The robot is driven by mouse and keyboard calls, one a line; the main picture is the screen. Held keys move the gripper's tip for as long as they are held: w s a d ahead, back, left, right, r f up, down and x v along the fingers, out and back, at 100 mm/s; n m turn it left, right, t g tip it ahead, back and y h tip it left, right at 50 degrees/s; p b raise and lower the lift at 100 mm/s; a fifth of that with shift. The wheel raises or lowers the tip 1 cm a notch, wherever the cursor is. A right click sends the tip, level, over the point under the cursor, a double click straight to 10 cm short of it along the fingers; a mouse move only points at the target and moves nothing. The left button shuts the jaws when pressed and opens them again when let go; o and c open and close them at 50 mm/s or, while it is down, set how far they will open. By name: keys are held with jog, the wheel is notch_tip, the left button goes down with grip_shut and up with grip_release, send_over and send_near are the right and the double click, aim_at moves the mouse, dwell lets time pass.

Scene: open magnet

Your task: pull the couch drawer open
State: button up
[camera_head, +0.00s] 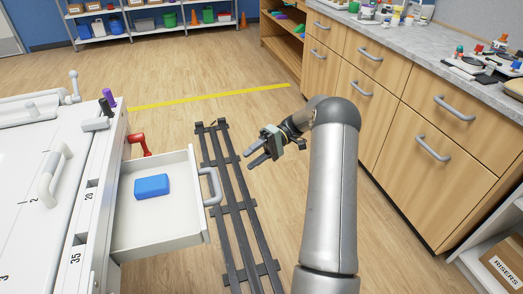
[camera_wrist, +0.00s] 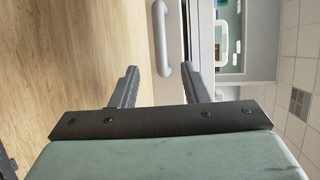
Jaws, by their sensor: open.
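The couch drawer (camera_head: 140,238) is white and stands pulled out from the side of the white couch (camera_head: 60,190), in the left half of the head view. A blue block (camera_head: 152,186) lies inside it. Its grey handle (camera_head: 211,187) is on the drawer's right-hand front. My gripper (camera_head: 254,158) is open and empty, to the right of the handle and apart from it in the head view. In the wrist view the grey handle (camera_wrist: 161,40) shows beyond and between the open fingers (camera_wrist: 160,90).
Dark rails (camera_head: 236,215) run along the floor beside the drawer. A red lever (camera_head: 138,143) sticks out behind the drawer. Wooden cabinets (camera_head: 390,100) with a cluttered counter stand at the right. Shelves (camera_head: 150,20) stand at the back.

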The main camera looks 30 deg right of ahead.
jog(key=v, duration=0.3)
jog(key=shift+d+r, duration=0.1)
jog(key=shift+d, duration=0.2)
jog(key=shift+a, duration=0.1)
jog(key=s+a+r+m+g+h+p, duration=0.1)
jog(key=s+a+r+h+p, duration=0.7)
jog(key=a+r, duration=0.55)
jog(key=s+a+r+t+h+p, duration=0.1)
jog(key=s+r+t+h+p, duration=0.1)
jog(key=s, duration=0.8)
jog(key=s+a+r+t+h+p, duration=0.2)
jog(key=s+r+t+h+p, duration=0.1)
jog(key=s, duration=0.7)
jog(key=shift+s+r+h+p, duration=0.2)
jog(key=shift+r+h+p, duration=0.45)
jog(key=shift+h+p, duration=0.45)
